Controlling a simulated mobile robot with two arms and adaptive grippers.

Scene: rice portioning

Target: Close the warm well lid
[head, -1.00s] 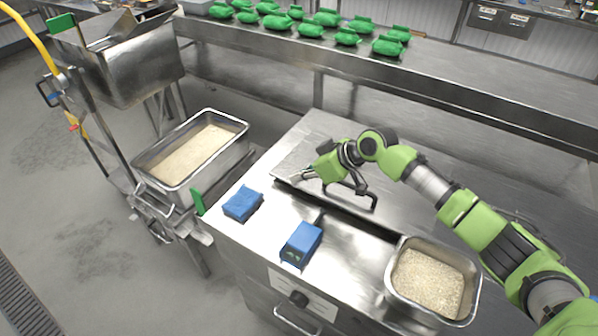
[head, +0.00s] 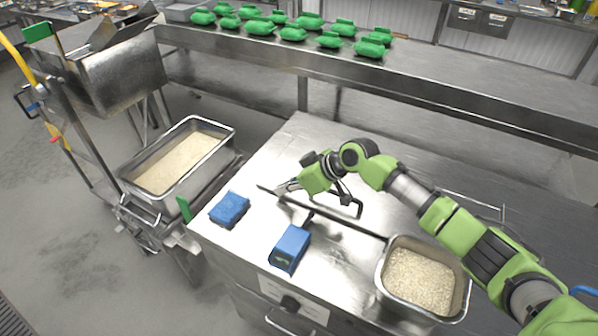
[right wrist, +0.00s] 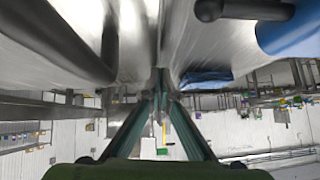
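The warm well lid (head: 395,207) is a steel panel in the counter top. A long dark line marks its front edge, and a black bar handle (head: 345,207) stands near that edge. It looks nearly level with the counter; I cannot tell whether it is fully seated. My right gripper (head: 284,187) is at the lid's front-left end, low over the steel. In the right wrist view its dark green fingers (right wrist: 160,90) converge close to a metal surface and look shut, with no held object visible. My left gripper is not in view.
A blue box-shaped device (head: 290,248) and a blue cloth-like block (head: 229,209) lie in front of the lid. A steel pan of grain (head: 379,270) is at its right end. A larger rice pan (head: 128,178) stands left. Green packs (head: 368,48) line the back shelf.

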